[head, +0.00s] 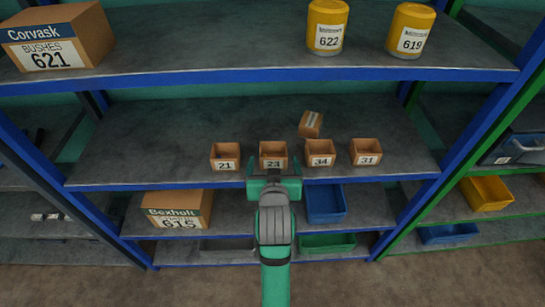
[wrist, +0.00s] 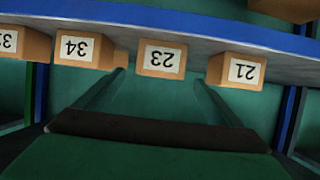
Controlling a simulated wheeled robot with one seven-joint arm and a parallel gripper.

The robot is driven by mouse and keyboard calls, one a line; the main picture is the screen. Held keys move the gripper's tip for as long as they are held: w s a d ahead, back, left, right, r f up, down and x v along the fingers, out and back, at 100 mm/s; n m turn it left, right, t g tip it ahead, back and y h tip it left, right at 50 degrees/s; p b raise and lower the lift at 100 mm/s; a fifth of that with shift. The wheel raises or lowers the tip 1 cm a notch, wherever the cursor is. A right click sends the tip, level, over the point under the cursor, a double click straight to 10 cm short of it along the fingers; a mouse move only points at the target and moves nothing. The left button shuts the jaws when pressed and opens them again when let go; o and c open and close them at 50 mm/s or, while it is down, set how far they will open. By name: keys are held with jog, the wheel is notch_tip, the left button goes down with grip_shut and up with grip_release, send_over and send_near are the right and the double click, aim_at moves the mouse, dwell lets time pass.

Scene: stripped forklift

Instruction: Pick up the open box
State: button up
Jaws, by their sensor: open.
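Several small open-topped brown boxes stand in a row near the front edge of the middle shelf: box 21 (head: 226,165), box 23 (head: 273,163), box 34 (head: 320,160) and box 31 (head: 367,159). A small taped box (head: 310,124) lies tilted behind box 34. My gripper (head: 274,178) is in front of the shelf, just before box 23. In the wrist view, turned upside down, box 23 (wrist: 161,59) shows between the spread fingers of my gripper (wrist: 161,80), beyond their tips. The fingers hold nothing.
The blue-edged middle shelf (head: 120,150) has free room behind the row. The upper shelf (head: 220,45) carries a Corvask carton (head: 60,40) and yellow tubs (head: 327,25). Below are a Boxholt carton (head: 177,209), a blue bin (head: 325,204) and a green bin (head: 328,242).

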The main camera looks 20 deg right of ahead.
aim_at(273, 147)
jog(key=shift+x, duration=3.9)
jog(key=shift+c, duration=0.3)
jog(key=c, duration=1.1)
jog(key=shift+r, duration=0.15)
